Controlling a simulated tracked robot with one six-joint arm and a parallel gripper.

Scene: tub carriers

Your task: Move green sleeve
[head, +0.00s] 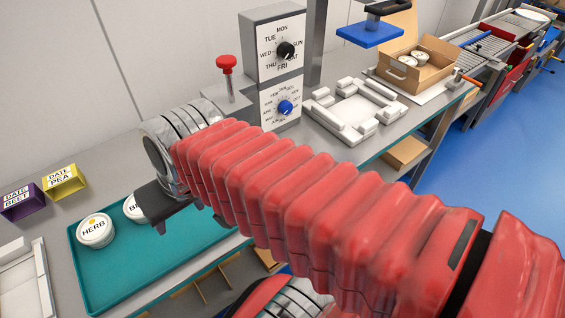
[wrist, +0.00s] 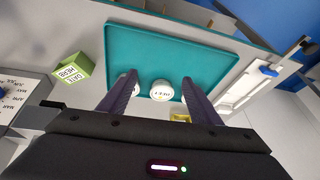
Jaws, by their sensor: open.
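The green sleeve (wrist: 70,71), marked DATE HERB, stands on the grey counter beside the teal tray, at left in the wrist view. It does not show in the head view, where my red arm covers part of the counter. My gripper (wrist: 159,77) is open, with its two dark fingers apart and away from the sleeve. A white tub (wrist: 160,90) shows between the fingers, over the tray. In the head view my dark gripper (head: 158,207) is partly hidden by the arm, above the tray's far edge.
The teal tray (head: 105,275) bears a HERB tub (head: 96,230) and a second white tub (head: 134,208). A yellow DATE PEA sleeve (head: 64,181) and a purple DATE BEET sleeve (head: 22,202) stand behind. A dial box (head: 276,75) and red-knobbed lever (head: 226,66) rise behind my arm.

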